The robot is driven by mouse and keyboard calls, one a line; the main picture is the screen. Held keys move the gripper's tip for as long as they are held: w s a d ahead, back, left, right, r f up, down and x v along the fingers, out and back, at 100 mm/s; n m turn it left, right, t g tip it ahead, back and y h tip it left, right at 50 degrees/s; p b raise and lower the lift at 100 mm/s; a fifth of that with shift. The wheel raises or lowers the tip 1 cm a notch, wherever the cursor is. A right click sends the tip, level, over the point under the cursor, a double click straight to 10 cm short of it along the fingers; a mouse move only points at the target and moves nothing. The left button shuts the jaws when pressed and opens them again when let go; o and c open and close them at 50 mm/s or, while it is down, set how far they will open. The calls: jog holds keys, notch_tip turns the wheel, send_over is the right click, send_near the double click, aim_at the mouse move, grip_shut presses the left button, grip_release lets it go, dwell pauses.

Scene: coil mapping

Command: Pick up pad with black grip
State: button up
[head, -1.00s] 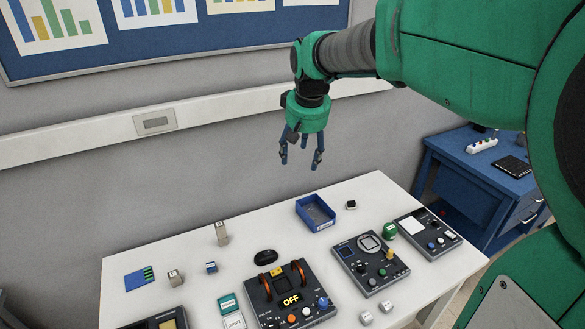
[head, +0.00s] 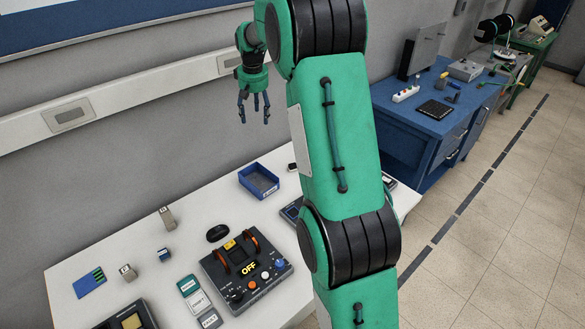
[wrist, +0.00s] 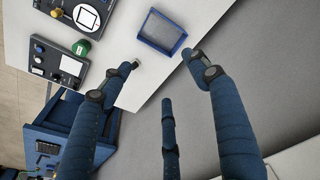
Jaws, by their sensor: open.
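A small white piece with a dark top (head: 292,167) lies at the back of the white table, partly hidden behind my arm. It looks like the pad with black grip, but it is too small to be sure. In the wrist view a small dark-topped piece (wrist: 135,65) shows right beside the left fingertip; whether they touch cannot be told. A black oval object (head: 217,233) lies farther left on the table. My gripper (head: 254,118) hangs fingers down, open and empty, well above the table's back edge. In the wrist view its fingers (wrist: 160,75) are spread apart.
A blue open bin (head: 259,182) stands near the table's back edge. A control panel reading OFF (head: 246,271) and several small blocks stand in front and left. My arm hides the table's right part. A blue bench (head: 425,125) stands beyond on the right.

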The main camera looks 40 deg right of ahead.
jog(key=w+d+f, duration=0.5)
jog(key=d+f, duration=0.6)
jog(key=f, duration=0.1)
jog(key=m+g+p, duration=0.1)
jog(key=g+p, duration=0.1)
send_over(293, 165)
notch_tip(293, 165, down, 16)
jog(key=shift+r+y, duration=0.1)
jog(key=shift+y, duration=0.3)
jog(key=shift+f, duration=4.3)
jog(key=shift+f, duration=0.15)
jog(key=shift+f+b, duration=0.3)
jog(key=shift+f, duration=2.15)
